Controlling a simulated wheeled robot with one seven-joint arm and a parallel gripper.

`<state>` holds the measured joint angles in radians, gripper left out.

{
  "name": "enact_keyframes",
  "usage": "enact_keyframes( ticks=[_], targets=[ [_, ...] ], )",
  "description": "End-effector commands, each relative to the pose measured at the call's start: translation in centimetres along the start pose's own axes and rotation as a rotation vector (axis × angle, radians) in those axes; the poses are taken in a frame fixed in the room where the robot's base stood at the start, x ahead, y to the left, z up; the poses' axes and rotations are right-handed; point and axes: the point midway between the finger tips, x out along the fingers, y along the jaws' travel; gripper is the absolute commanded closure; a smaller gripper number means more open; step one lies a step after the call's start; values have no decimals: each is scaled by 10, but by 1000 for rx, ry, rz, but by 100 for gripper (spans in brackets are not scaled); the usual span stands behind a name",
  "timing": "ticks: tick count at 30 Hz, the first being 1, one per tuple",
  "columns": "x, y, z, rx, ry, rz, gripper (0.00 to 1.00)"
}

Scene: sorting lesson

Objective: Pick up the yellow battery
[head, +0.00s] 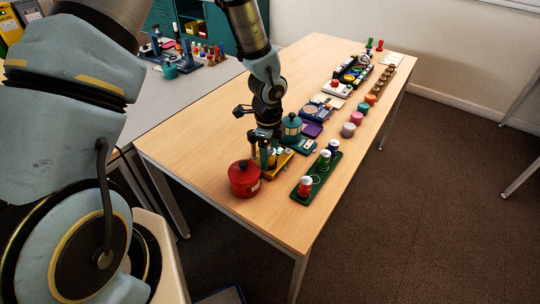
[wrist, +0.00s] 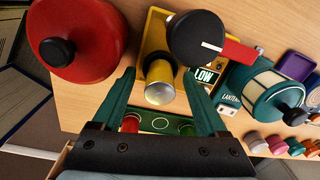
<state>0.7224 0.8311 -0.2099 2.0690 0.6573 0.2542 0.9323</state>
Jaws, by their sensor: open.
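The tester has a black dial with a white line (wrist: 197,38), a red part and a "LOW" label. In the head view my gripper (head: 264,146) points down over the tester (head: 285,164), largely hiding the battery.
A red lidded pot (head: 244,179) stands close to the left of my gripper, a teal lantern (head: 291,130) close to the right. A green tray (head: 304,192) with small bottles lies near the table's right edge. The table's left part is clear.

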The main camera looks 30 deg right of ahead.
Motion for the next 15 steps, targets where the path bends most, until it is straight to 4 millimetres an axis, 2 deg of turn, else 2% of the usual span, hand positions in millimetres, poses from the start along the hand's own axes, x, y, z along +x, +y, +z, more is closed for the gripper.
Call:
enact_keyframes(
  ticks=[6, 15],
  targets=[
    [1, 0, 0, 0, 0, -1, 24],
    [1, 0, 0, 0, 0, -1, 58]
  ],
)
